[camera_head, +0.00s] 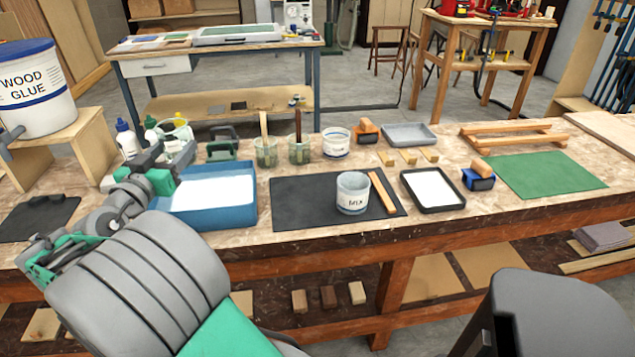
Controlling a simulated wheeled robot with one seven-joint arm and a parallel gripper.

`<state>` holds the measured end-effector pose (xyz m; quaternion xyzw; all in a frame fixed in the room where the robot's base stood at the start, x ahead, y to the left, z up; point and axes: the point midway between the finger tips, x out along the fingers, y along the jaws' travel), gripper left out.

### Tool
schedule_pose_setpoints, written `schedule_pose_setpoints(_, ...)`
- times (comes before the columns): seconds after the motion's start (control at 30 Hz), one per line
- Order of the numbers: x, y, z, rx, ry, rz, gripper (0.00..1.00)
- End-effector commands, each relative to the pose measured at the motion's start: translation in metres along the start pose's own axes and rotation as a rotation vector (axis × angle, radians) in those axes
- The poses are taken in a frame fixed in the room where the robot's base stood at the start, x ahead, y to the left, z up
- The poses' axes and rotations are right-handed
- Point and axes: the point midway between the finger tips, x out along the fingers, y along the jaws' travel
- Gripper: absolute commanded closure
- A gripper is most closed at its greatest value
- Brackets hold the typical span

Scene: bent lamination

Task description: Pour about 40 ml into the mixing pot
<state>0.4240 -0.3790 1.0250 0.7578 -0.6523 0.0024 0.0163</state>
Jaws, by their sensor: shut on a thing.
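The mixing pot (353,196) is a pale, round pot marked MIX. It stands upright on a dark mat (290,205) at the middle of the bench. My gripper (170,153) is at the left, above the back of a blue tray (232,216) with white contents. It is shut on what looks like a clear cup (184,147), partly hidden by the gripper and small in view. Its contents and fill level cannot be made out. The gripper is well to the left of the pot, apart from it.
A wood glue bucket (35,85) stands on a wooden stand at the left. Two jars with brushes (265,153) and a white tub (336,143) stand behind the pot. A wooden stick (382,193) lies beside it, and a black tray (433,205) sits to its right.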

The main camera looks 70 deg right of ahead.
Motion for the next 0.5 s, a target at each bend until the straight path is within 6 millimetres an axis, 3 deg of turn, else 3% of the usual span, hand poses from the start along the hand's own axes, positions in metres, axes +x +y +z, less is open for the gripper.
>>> schedule_pose_setpoints(0.2, 0.061, 0.077, 0.007, -0.002, -0.006, 0.252, 0.98)
schedule_pose_setpoints(0.5, 0.114, 0.193, 0.02, 0.001, -0.02, 0.578, 0.98)
